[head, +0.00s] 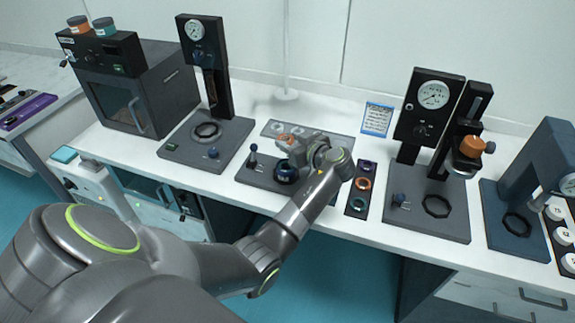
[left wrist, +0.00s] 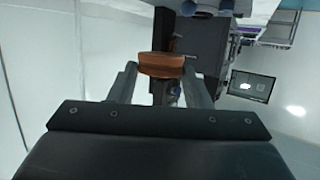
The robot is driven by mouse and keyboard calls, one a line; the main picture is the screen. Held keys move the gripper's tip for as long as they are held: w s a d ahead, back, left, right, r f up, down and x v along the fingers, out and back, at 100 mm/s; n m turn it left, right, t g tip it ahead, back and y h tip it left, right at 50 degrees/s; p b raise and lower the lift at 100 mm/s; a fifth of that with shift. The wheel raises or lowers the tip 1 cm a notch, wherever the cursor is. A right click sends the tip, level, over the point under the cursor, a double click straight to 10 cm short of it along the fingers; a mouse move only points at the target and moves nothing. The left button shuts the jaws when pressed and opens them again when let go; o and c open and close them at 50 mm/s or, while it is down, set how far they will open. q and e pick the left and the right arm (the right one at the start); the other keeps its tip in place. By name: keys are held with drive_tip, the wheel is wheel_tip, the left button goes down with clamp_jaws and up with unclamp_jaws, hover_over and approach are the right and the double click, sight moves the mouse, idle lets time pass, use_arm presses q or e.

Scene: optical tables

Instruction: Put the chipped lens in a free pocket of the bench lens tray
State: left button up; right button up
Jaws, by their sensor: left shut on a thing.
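My left gripper (head: 290,140) is shut on an orange-brown round piece (left wrist: 161,65), which sits between the two fingertips in the left wrist view. I cannot see a chip on it, so I cannot tell if it is the chipped lens. In the head view the gripper is above the middle of the bench, over a grey plate (head: 340,142) that it partly hides. A narrow dark tray (head: 349,210) to its right holds a purple, an orange and a teal ring. My right gripper is not in view.
A black base (head: 245,176) with a small post and a dark blue round part lies in front of the gripper. Gauge stands (head: 205,135) (head: 425,215) flank the middle. A dark blue press (head: 535,180) is far right.

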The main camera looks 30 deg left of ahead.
use_arm(q)
drive_tip(key=p, duration=0.1)
hover_over(290, 171)
wheel_tip(290, 171, down, 6)
drive_tip(key=shift+w+r, duration=0.1)
drive_tip(key=shift+f, duration=1.5)
drive_tip(key=shift+f, duration=0.1)
drive_tip(key=o, duration=1)
